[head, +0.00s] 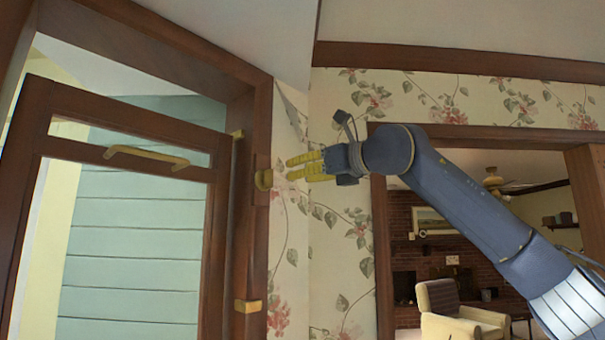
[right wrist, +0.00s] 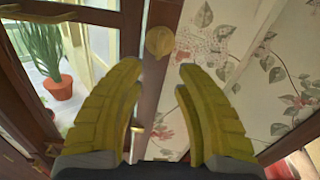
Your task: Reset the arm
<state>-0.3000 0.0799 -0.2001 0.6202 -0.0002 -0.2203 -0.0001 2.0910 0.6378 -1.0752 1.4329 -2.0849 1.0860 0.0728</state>
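My right gripper (head: 289,169) has yellow ribbed fingers and reaches in from the right on a blue-grey arm. It is raised in front of the floral wallpaper. In the right wrist view the two fingers (right wrist: 160,72) stand apart with nothing between them. A round yellow knob (head: 264,180) on a wooden plate sits on the door frame, just left of the fingertips. The knob also shows in the right wrist view (right wrist: 159,41), beyond the fingertips, with no visible contact. My left gripper is not in view.
A wood-framed glass door (head: 28,150) with a yellow handle (head: 146,157) stands at the left. A wide opening on the right shows a room with an armchair (head: 455,312). A potted plant (right wrist: 58,86) shows beyond the frame in the right wrist view.

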